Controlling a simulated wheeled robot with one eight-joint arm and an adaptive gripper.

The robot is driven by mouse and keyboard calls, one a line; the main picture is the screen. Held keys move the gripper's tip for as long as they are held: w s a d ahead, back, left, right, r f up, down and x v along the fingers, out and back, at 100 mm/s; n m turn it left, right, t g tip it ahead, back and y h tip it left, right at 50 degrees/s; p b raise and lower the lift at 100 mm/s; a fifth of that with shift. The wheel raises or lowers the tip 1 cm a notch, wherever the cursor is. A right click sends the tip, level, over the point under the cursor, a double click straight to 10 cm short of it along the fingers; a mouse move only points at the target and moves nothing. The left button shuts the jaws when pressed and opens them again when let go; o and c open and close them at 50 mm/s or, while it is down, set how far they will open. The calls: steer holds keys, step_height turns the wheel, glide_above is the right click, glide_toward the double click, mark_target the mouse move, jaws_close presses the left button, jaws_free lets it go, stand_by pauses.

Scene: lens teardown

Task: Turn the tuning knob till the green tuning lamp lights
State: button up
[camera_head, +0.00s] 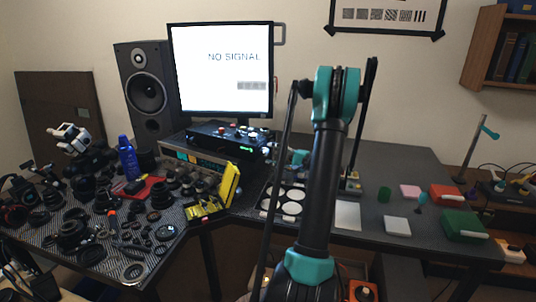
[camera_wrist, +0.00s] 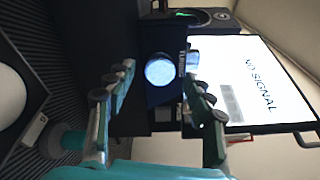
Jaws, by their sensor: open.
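A black box with several small knobs and buttons (camera_head: 215,135) stands under the monitor in the head view. A small green glow (camera_head: 243,151) shows on its front; I cannot tell whether it is the tuning lamp or a display. In the wrist view, a pale blue-white round face (camera_wrist: 160,71), possibly the tuning knob, sits on a dark body. My gripper (camera_wrist: 156,78) is open, with one finger to each side of this face; contact is unclear. A small green light (camera_wrist: 183,14) shows beyond it. In the head view my gripper (camera_head: 298,157) is partly hidden behind my arm.
The monitor (camera_head: 221,70) reads "NO SIGNAL" behind the box. A speaker (camera_head: 147,92) stands to its left. A yellow case (camera_head: 229,184) stands open in front. Lens parts crowd the left bench. White discs (camera_head: 292,208) lie below my gripper; coloured blocks lie right.

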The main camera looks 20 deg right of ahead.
steer(key=shift+x, duration=1.25)
steer(key=shift+c, duration=0.4)
steer(key=c, duration=1.1)
steer(key=shift+n, duration=0.3)
steer(key=shift+n, duration=2.6)
steer(key=o, duration=1.2)
